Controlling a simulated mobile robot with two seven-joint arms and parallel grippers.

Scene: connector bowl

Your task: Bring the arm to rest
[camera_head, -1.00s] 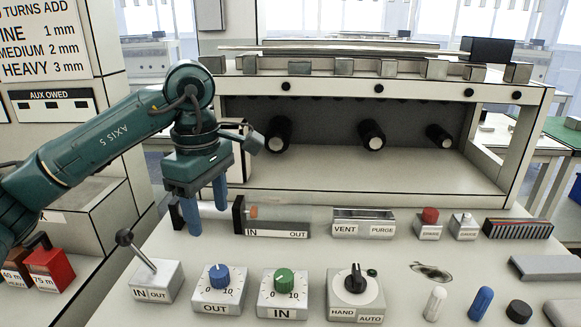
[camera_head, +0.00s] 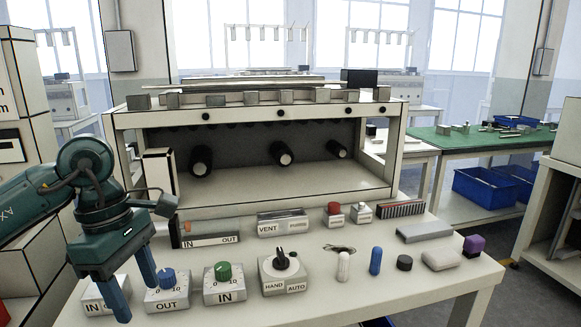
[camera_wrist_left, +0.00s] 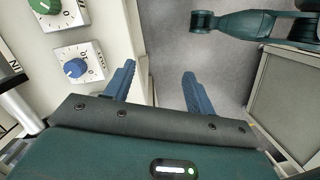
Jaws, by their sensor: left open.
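My left gripper (camera_head: 134,292) has blue fingers and hangs from the teal arm at the left of the head view. Its fingers are apart with nothing between them. In the head view it is in front of the IN/OUT lever box (camera_head: 101,297), partly covering it, and left of the blue OUT knob (camera_head: 168,278). In the left wrist view the open fingers (camera_wrist_left: 157,85) point at the grey floor beside the bench edge, and the blue knob (camera_wrist_left: 75,68) is to their left. My right gripper is not in view.
The white bench (camera_head: 415,285) carries a green IN knob (camera_head: 223,272), a HAND/AUTO switch (camera_head: 282,262) and several small loose pieces at the right. A shelf unit (camera_head: 250,110) stands behind. A green table (camera_head: 470,143) with blue bins (camera_head: 484,188) is at the far right.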

